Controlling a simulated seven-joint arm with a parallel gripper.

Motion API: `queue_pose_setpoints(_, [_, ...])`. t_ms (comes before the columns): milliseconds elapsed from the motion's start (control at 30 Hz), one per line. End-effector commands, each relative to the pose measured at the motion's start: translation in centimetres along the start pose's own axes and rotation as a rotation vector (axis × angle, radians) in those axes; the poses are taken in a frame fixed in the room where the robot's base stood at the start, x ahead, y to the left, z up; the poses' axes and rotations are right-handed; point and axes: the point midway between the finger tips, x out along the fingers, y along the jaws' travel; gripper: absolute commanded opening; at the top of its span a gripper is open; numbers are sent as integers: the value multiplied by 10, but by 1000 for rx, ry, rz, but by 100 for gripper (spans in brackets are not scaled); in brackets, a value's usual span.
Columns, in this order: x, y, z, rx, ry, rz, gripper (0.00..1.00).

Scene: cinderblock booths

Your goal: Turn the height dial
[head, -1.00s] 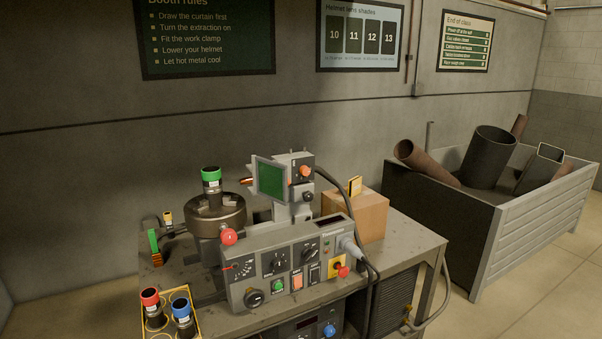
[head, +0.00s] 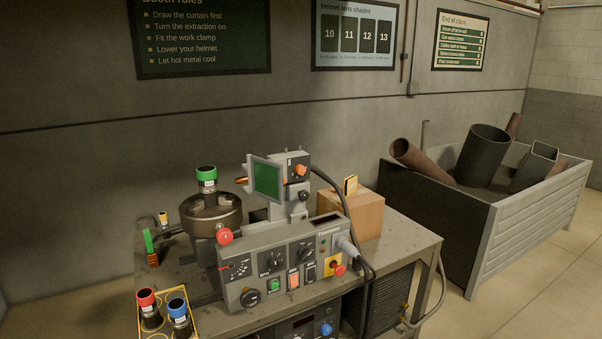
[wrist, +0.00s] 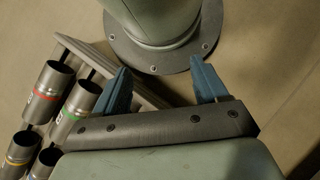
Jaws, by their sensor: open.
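In the head view a grey machine (head: 290,236) stands on a metal bench. Its sloped control panel carries several dials: a black dial (head: 249,298) at lower left, a black dial (head: 272,262) in the middle and another black dial (head: 306,250) to its right. Above the panel, a head unit beside a green screen (head: 267,178) has an orange knob (head: 301,170) and a black knob below it. I cannot read which one is the height dial. My gripper (wrist: 162,82) shows only in the wrist view, with blue fingers spread and nothing between them, away from the machine.
A red ball knob (head: 225,236) projects at the panel's upper left. A round metal chuck (head: 211,212) holds a green-banded cylinder. A dark cable hangs at the right, near a cardboard box (head: 358,218). In the wrist view, several banded metal tubes (wrist: 80,102) stand left of my gripper.

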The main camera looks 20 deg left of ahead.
Motion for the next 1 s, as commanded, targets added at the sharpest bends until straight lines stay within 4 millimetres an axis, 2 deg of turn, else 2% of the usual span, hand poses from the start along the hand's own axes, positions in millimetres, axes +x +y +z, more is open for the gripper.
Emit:
queue_pose_setpoints(200, [0,0,0,0,0,0,73])
queue_pose_setpoints(367, [0,-2,0,-7,0,5,60])
queue_pose_setpoints(467, [-8,-6,-6,-24,17,16,60])
queue_pose_setpoints(667, [-51,-17,-36,-56,104,33,60])
queue_pose_setpoints(1000, [-144,-43,-91,-108,278,52,60])
